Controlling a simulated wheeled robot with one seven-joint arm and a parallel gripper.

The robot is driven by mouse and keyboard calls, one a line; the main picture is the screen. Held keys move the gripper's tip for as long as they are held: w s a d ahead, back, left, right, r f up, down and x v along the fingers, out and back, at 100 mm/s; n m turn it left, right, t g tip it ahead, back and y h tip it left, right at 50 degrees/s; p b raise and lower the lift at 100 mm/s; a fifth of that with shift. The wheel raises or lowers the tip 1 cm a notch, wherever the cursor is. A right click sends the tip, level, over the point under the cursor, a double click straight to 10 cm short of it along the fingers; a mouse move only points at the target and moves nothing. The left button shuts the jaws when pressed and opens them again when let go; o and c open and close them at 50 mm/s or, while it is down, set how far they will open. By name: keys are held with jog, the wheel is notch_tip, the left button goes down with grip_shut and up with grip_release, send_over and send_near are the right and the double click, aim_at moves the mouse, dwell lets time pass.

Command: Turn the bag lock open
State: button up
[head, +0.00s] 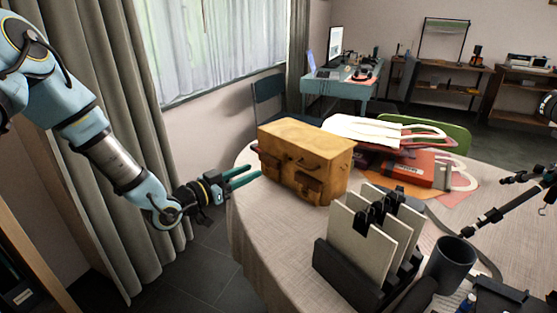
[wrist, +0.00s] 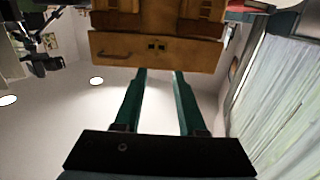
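A tan box-shaped bag (head: 325,163) stands on the round table, with darker pockets low on its front. It also shows in the wrist view (wrist: 195,55), at the top. There, a small dark lock (wrist: 157,46) sits on its face, beside a thin handle (wrist: 115,54). In the head view the lock is too small to make out. My gripper (head: 254,174) is left of the bag, pointing at it. In the wrist view my gripper's (wrist: 160,73) two green fingers are parted with nothing between them. Their tips lie just below the bag's edge in the picture; I cannot tell if they touch.
The table (head: 265,235) has a pale cloth. A dark rack (head: 345,275) with upright white panels stands in front of the bag, beside a dark cup (head: 450,263). Red and white bags (head: 410,172) lie behind right. A curtain (head: 115,130) hangs behind my arm.

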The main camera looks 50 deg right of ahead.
aim_at(284, 156)
jog(key=d+p, duration=0.1)
jog(key=d, duration=0.2)
jog(key=s+d+p, duration=0.1)
jog(key=d, duration=0.3)
jog(key=s+d+p, duration=0.1)
jog(key=d, duration=0.3)
jog(key=shift+r, duration=0.15)
grip_shut()
dwell(0.4)
